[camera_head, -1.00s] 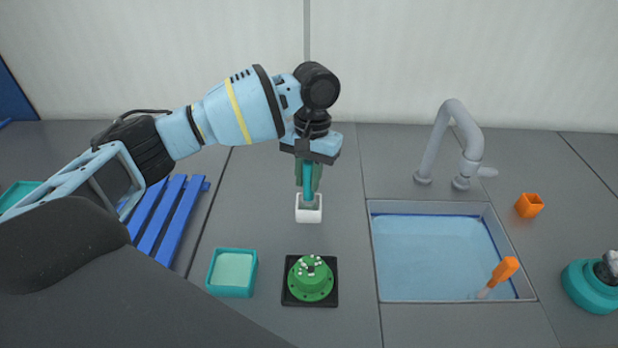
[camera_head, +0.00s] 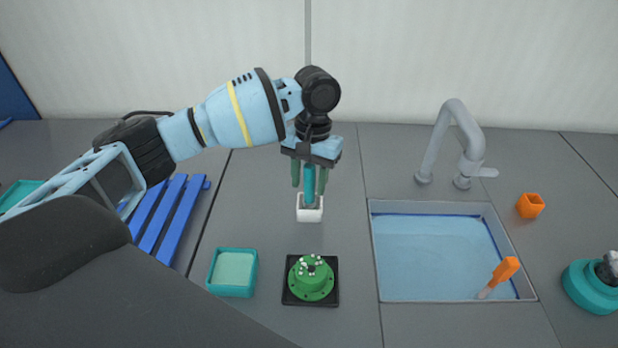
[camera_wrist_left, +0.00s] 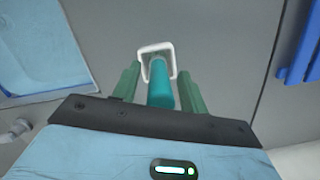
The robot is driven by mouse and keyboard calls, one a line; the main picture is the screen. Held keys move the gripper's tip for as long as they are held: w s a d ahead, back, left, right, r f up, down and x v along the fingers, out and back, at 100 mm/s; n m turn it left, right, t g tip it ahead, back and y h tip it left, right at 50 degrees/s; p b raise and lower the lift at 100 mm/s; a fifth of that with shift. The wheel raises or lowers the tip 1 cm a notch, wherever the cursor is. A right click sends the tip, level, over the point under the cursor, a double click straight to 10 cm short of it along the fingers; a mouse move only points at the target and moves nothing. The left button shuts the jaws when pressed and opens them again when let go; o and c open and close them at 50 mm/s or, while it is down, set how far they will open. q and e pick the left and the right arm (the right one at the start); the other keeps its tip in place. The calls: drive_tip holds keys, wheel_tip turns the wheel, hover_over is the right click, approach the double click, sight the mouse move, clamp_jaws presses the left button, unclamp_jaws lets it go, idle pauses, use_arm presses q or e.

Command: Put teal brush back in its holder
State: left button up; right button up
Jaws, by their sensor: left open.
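The teal brush (camera_head: 309,187) stands upright with its lower end in the small white holder (camera_head: 310,214) at the middle of the counter. In the left wrist view the brush handle (camera_wrist_left: 160,84) points up toward the camera, and the white rim of the holder (camera_wrist_left: 156,47) surrounds its far end. My left gripper (camera_head: 309,185) points down over the brush. Its green fingers (camera_wrist_left: 159,90) are open, one on each side of the handle, with a gap to both. The brush's bristle end is hidden inside the holder. My right gripper is not in view.
A sink (camera_head: 450,207) with water and an orange-handled brush (camera_head: 504,270) lies to the right, with a grey tap (camera_head: 460,135) behind it. A green part on a black base (camera_head: 309,279) and a teal tray (camera_head: 232,271) stand in front. A blue rack (camera_head: 172,215) is left.

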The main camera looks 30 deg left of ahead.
use_arm(q)
wheel_tip(320, 180, up, 12)
drive_tip(key=w+p, duration=0.1)
drive_tip(key=shift+w, duration=0.4)
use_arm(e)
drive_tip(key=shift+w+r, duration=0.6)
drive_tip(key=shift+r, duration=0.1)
use_arm(q)
drive_tip(key=shift+a, duration=0.1)
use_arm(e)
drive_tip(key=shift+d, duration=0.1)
